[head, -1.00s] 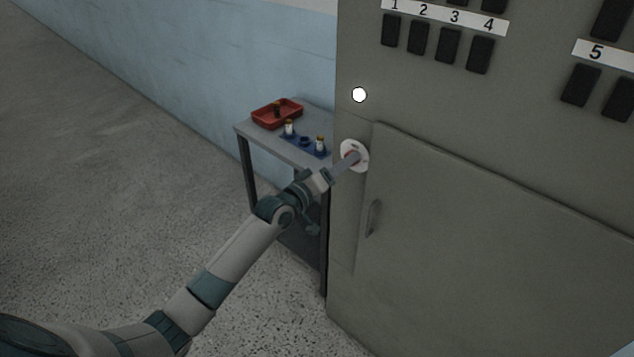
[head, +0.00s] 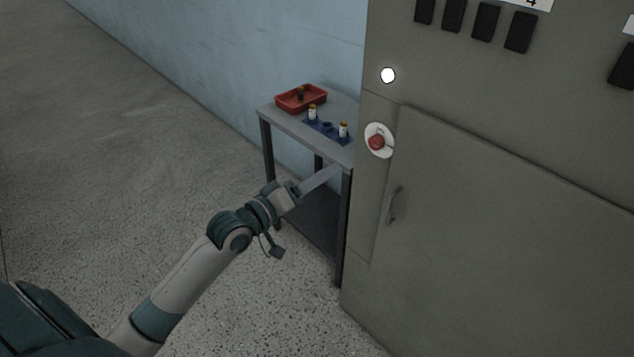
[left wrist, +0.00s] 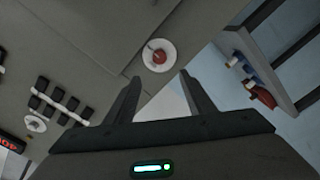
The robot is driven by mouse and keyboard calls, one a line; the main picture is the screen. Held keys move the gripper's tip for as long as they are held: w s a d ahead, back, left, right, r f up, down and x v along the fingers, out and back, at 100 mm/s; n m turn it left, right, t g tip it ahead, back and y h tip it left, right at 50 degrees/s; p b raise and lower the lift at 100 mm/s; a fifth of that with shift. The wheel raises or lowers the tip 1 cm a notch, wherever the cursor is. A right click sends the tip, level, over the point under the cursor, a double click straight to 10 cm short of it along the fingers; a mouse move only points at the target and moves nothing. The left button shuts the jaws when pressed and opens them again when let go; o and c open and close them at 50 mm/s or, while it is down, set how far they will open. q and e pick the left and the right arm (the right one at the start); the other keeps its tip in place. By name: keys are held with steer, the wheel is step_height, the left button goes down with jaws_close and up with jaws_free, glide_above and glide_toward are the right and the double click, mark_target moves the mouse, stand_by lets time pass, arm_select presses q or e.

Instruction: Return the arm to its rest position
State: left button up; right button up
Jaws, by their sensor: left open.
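My left gripper (head: 320,179) is in front of the small table, below its top and to the left of the cabinet, apart from the red button. In the left wrist view its two fingers (left wrist: 158,92) are spread with nothing between them. The red button (head: 376,142) on its white round plate sits on the cabinet front; it also shows in the left wrist view (left wrist: 159,56), beyond the fingers. My right gripper is not in either view.
A grey cabinet (head: 480,200) with a door handle (head: 393,205), black switches and a lit white lamp (head: 388,75) fills the right. A small table (head: 285,117) holds a red tray (head: 301,104) and a blue holder (head: 318,129) with small bottles. Open floor lies left.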

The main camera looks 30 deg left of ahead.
arm_select(q)
steer(key=shift+s+a, duration=0.15)
steer(key=shift+s, duration=0.35)
steer(key=shift+f, duration=0.1)
